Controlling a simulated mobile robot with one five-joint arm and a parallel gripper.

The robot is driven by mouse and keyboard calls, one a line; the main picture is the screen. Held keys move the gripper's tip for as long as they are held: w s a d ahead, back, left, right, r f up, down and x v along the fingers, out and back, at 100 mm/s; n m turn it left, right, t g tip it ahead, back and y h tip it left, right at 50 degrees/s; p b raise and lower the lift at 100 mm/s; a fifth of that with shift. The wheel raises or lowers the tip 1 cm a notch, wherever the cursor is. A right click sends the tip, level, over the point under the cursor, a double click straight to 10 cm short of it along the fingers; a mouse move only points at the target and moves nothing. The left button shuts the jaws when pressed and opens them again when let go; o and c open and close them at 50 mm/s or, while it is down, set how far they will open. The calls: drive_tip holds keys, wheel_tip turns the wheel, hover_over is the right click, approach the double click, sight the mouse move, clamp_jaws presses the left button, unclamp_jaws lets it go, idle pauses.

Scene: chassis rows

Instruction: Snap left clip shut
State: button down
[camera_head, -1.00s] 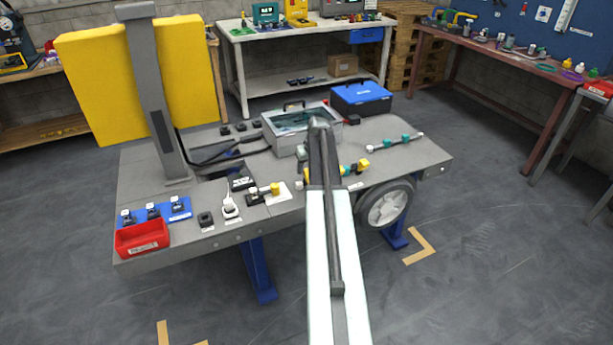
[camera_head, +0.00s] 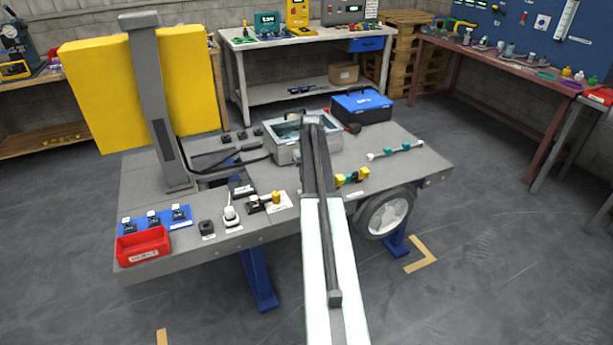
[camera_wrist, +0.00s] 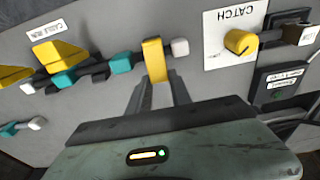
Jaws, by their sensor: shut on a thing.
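A yellow clip (camera_wrist: 154,60) stands between the fingers of my gripper (camera_wrist: 159,92) in the wrist view. The fingers are shut on it. I take it as the left clip, since the wrist picture is turned over. Beside it lies the cable run with a teal piece (camera_wrist: 121,63) and a white end (camera_wrist: 180,47). Two more yellow clips, one upper (camera_wrist: 46,54) and one lower (camera_wrist: 12,76), are at the left of that view. In the head view two yellow clips (camera_head: 340,180) show right of my arm, which hides the held clip and my fingertips.
A yellow knob (camera_wrist: 239,42) on the CATCH plate (camera_wrist: 222,20) is close to my gripper. A grey open-topped box (camera_head: 283,151) and a blue case (camera_head: 361,106) stand behind. A red bin (camera_head: 143,246) is at the bench's front left.

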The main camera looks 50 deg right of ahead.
drive_tip(key=shift+a, duration=0.1)
drive_tip(key=c, duration=1.2)
unclamp_jaws()
drive_tip(key=shift+w+f, duration=0.1)
drive_tip(key=shift+o, duration=0.2)
drive_tip(key=shift+r, duration=0.2)
drive_tip(key=r+p, duration=0.5)
drive_tip(key=s+r+p, duration=0.1)
drive_tip(key=r+p, duration=0.1)
drive_tip(key=p, duration=0.1)
drive_tip(key=shift+a+r, duration=0.15)
drive_tip(key=shift+r, duration=0.2)
drive_tip(key=shift+f, duration=0.15)
